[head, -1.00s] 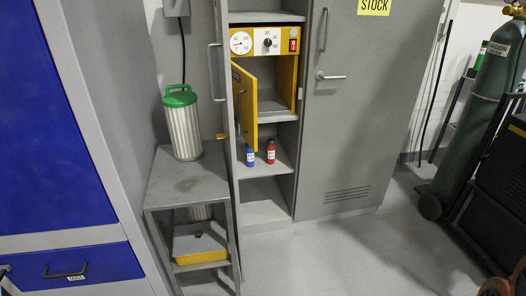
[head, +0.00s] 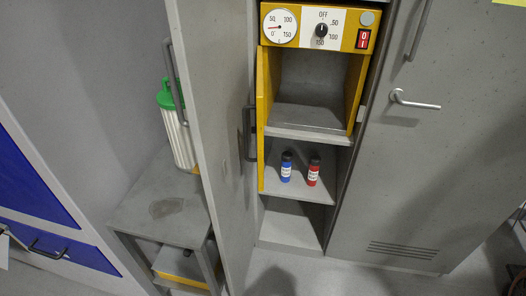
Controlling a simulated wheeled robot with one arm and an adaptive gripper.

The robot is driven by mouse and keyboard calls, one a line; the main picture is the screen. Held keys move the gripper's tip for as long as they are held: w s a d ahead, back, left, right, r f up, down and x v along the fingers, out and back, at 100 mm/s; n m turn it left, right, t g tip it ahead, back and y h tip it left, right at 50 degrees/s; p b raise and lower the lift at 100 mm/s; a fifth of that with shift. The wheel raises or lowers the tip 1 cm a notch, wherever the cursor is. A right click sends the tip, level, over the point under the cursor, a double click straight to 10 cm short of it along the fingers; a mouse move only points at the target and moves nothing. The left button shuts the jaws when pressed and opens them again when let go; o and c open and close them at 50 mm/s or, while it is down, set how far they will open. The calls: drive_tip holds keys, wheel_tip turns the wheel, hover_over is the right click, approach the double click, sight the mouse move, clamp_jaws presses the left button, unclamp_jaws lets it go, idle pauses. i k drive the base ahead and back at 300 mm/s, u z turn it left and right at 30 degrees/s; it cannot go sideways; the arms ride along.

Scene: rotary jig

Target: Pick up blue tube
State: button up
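The blue tube (head: 286,167) has a dark cap and a white label. It stands upright on a grey shelf (head: 300,190) inside the open cabinet, below the yellow oven. A red tube (head: 313,170) of the same kind stands just to its right, apart from it. My gripper is not in view.
The yellow oven (head: 352,108) has its door (head: 261,130) swung open at the left, above the shelf. The open cabinet door (head: 215,130) stands left of the shelf, and a closed door with a handle (head: 415,104) is at the right. A grey side table (head: 150,215) holds a green-lidded canister (head: 180,140).

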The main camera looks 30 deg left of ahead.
sight(287, 157)
drive_tip(key=u, duration=1)
drive_tip(key=i, duration=1.05)
drive_tip(key=u, duration=1.05)
